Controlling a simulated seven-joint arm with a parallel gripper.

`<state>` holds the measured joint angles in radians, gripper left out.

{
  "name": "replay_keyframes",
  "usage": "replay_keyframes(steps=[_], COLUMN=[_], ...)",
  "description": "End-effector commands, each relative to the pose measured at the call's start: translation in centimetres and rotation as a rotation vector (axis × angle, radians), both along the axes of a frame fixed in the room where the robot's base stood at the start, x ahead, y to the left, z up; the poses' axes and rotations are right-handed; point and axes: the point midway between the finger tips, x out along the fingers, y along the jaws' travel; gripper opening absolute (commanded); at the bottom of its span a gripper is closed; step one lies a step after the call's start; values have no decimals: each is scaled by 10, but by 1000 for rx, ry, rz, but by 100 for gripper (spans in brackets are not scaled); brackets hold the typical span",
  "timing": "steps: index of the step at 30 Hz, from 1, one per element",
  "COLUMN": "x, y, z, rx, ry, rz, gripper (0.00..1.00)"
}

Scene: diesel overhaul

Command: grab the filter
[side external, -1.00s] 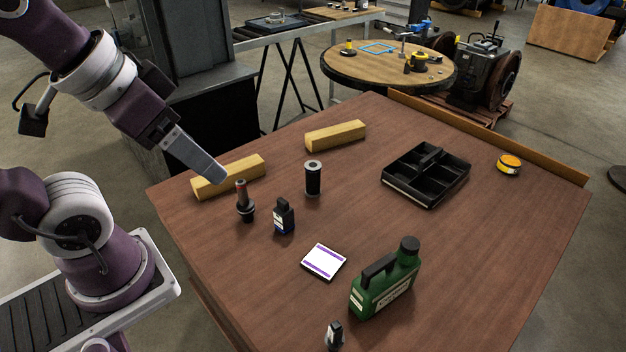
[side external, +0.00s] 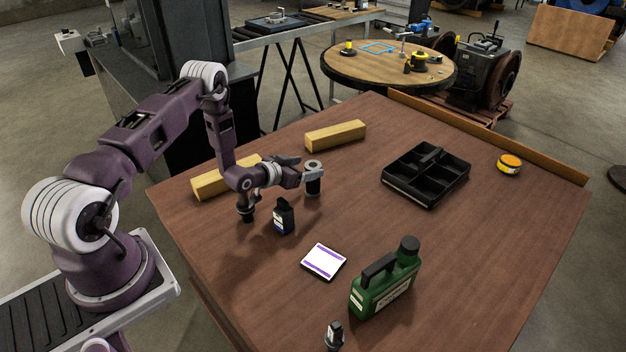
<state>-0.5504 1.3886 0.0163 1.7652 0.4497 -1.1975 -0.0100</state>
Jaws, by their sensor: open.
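The filter, a black cylinder with a grey ring-shaped top (side external: 313,187), stands upright on the brown table (side external: 450,260), left of the table's middle. My gripper (side external: 303,174) is open and reaches in from the left, low and roughly level, with its fingertips at the filter's upper part. The near finger overlaps the filter in this view. I cannot tell whether the fingers touch it or how far they straddle it.
A small dark bottle (side external: 284,218) stands just in front of my wrist. A dark part (side external: 246,211) is partly hidden under my arm. Wooden blocks (side external: 335,135), a black divided tray (side external: 426,175), a white-purple card (side external: 324,261) and a green jug (side external: 386,285) surround the filter.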

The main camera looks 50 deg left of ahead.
Motion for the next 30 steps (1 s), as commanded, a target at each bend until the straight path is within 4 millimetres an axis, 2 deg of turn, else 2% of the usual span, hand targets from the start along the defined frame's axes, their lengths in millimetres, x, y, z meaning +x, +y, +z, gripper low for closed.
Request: replay_keyframes(steps=[12,19,20,30], x=[58,61,61,60], y=[3,4,4,4], z=[-28,-30,-30,-29], rx=[2,0,0,0], ry=[-2,0,1,1], rz=[-2,0,0,0], gripper=[72,72,68,1])
